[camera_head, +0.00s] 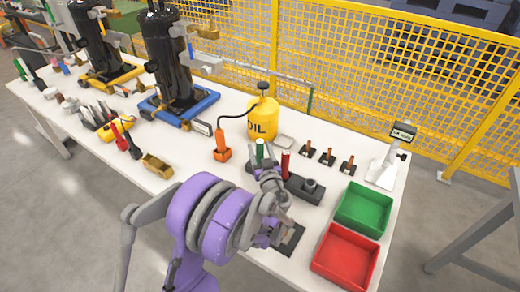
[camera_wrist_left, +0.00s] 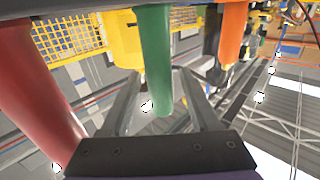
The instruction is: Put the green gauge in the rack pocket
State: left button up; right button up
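The green gauge (camera_head: 260,149) stands upright at the left end of a dark rack block (camera_head: 301,193), beside a red gauge (camera_head: 285,163). My left gripper (camera_head: 264,178) is low at the block, close to the green gauge; my wrist hides part of this. In the left wrist view the green gauge (camera_wrist_left: 154,55) lies between the fingers of the left gripper (camera_wrist_left: 160,80). The fingers stand apart with gaps beside it. The red gauge (camera_wrist_left: 38,85) is at the left there. Which pocket is empty is unclear. My right gripper is not in view.
Several small dark holders (camera_head: 328,158) lie to the right. A green bin (camera_head: 364,209), a red bin (camera_head: 346,256) and a scale-like display stand (camera_head: 387,168) fill the right end.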

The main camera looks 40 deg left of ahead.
pick_arm(q)
jog(key=shift+r, duration=0.1)
jog(key=shift+d+r, duration=0.1)
jog(key=shift+r, duration=0.1)
jog(key=v, duration=0.7)
jog(key=shift+s+d+f, duration=0.1)
jog(key=shift+s+d, duration=0.05)
dwell(1.0)
